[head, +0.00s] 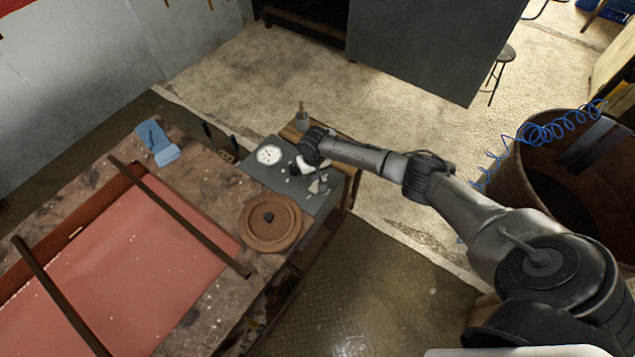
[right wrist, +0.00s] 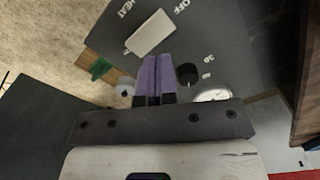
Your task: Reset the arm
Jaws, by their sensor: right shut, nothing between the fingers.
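My right arm reaches in from the right in the head view. Its gripper (head: 303,167) is over a grey control panel (head: 262,176) at the bench's right end. In the right wrist view the two purple fingers (right wrist: 155,78) are together, with nothing between them. They point at the panel (right wrist: 215,40), close to a pale rectangular switch (right wrist: 151,33) under the words HEAT and OFF. A black knob (right wrist: 187,75) is just right of the fingers. I cannot tell whether the fingertips touch the panel. My left gripper does not show.
A white round gauge (head: 268,154) is on the panel. A brown round lid (head: 270,222) with a dark knob, a blue cloth (head: 157,143) and a red sheet (head: 130,265) under dark bars lie on the bench. A large brown drum (head: 535,185) and a blue coiled hose (head: 560,127) are at right.

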